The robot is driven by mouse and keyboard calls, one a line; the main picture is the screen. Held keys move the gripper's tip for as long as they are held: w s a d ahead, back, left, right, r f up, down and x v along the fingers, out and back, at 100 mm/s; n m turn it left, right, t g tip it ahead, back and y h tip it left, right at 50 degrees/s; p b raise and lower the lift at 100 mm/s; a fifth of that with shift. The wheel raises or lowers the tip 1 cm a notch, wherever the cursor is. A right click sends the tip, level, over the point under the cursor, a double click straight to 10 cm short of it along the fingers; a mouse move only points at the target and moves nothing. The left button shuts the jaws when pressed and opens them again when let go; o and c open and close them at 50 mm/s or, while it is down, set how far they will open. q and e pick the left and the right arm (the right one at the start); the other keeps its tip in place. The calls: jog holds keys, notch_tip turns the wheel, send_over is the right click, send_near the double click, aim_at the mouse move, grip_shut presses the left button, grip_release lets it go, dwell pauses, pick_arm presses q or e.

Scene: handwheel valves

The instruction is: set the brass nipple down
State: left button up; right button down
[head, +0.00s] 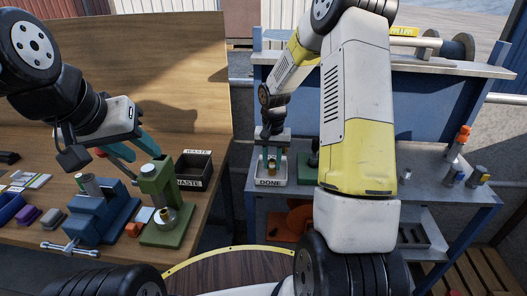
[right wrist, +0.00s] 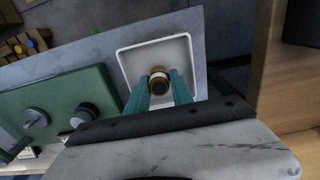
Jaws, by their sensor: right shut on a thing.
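My right gripper (head: 271,165) is over the white tray (right wrist: 125,62) labelled DONE on the grey bench, its teal fingers pointing down. In the right wrist view the right gripper (right wrist: 159,88) is shut on the brass nipple (right wrist: 159,76), a short round piece with a pale band and a dark bore. The nipple is within the tray's outline; I cannot tell whether it touches the tray floor. My left gripper (head: 134,149) is open and empty, its teal fingers apart above the wooden bench.
A green fixture (right wrist: 62,108) with round knobs stands close beside the tray. A blue vise (head: 95,212), a green stand (head: 160,190) and a black WASTE bin (head: 205,164) are on the wooden bench. Fittings (head: 458,143) stand at the grey bench's right.

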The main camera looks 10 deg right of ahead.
aim_at(272, 161)
jog(key=c, duration=1.1)
grip_release()
jog(key=shift+f, duration=0.1)
notch_tip(272, 161, up, 12)
jog(key=s+r+n+t, duration=0.2)
jog(key=s+r+t, duration=0.1)
jog(key=s+r, duration=0.75)
jog(key=shift+s+a+r+n+t+y, duration=0.35)
jog(key=shift+s+r+t, duration=0.25)
jog(key=shift+s, duration=1.75)
jog(key=shift+s+a+r+n+t+y, duration=0.25)
jog(key=shift+s+a+r+t+y, duration=0.3)
jog(key=shift+s, duration=1.8)
jog(key=shift+s+a+r+n+t+y, duration=0.25)
jog(key=shift+s+r+t, duration=0.35)
jog(key=shift+s, duration=1.75)
jog(key=shift+r, duration=0.15)
